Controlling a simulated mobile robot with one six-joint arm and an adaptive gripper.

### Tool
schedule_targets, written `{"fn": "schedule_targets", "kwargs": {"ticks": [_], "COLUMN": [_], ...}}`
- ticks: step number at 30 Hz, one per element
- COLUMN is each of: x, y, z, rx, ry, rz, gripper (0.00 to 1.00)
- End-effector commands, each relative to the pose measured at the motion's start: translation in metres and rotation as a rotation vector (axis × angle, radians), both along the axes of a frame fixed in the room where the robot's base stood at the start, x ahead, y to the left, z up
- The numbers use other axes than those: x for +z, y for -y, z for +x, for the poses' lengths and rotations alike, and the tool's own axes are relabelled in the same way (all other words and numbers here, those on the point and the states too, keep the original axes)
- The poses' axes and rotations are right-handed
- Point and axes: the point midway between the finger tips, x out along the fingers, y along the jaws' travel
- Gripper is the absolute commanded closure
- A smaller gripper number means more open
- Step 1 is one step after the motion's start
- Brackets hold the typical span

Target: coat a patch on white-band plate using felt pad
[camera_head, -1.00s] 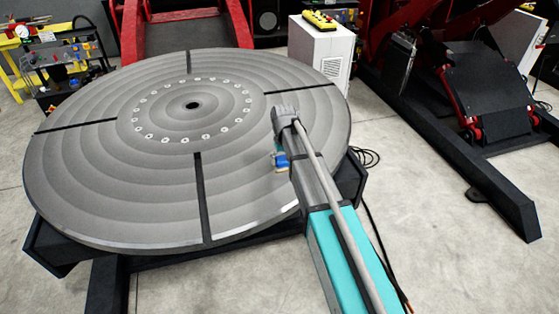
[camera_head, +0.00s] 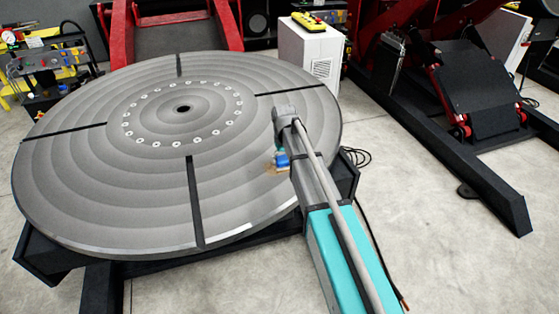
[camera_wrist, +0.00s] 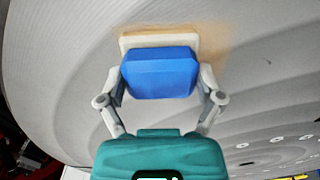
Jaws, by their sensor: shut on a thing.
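The large round grey plate (camera_head: 90,180) lies nearly flat on its dark base, with dark radial slots and a ring of bolts. I cannot make out a white band, only a lighter rim. My gripper (camera_wrist: 160,82) is shut on the blue holder (camera_wrist: 160,72) of the felt pad (camera_wrist: 130,43), which is cream. The pad appears to be against the plate near its right side; exact contact is hidden. A tan coated patch (camera_wrist: 215,42) shows beside and beyond the pad. In the head view the blue holder (camera_head: 282,160) is partly hidden by my arm.
A white cabinet (camera_head: 312,55) with a yellow control box on top stands behind the plate. Dark beams and red machinery (camera_head: 475,90) stand at right, a cluttered bench (camera_head: 45,65) at left. Black cables lie on the floor at right. Floor at lower right is clear.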

Motion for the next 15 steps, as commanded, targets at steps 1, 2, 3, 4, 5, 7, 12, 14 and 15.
{"fn": "schedule_targets", "kwargs": {"ticks": [1, 2, 3, 4, 5, 7, 12, 14, 15], "x": [-0.0008, -0.0009, -0.0009, -0.001, -0.001, -0.001, -0.001, -0.001, -0.001], "y": [0.0037, 0.0046, 0.0056, 0.0061, 0.0063, 0.0065, 0.0065, 0.0067, 0.0071], "z": [0.0013, 0.0016, 0.0018, 0.0019, 0.002, 0.002, 0.0021, 0.0021, 0.0023], "rx": [-0.002, -0.002, -0.002, -0.002, -0.002, -0.002, -0.002, -0.002, -0.002], "ry": [0.001, 0.001, 0.001, 0.001, 0.001, 0.001, 0.001, 0.002, 0.002], "rz": [-0.003, -0.003, -0.004, -0.004, -0.004, -0.004, -0.004, -0.005, -0.005], "gripper": [0.53, 0.53, 0.53, 0.53, 0.53, 0.53, 0.53, 0.53, 0.53]}}
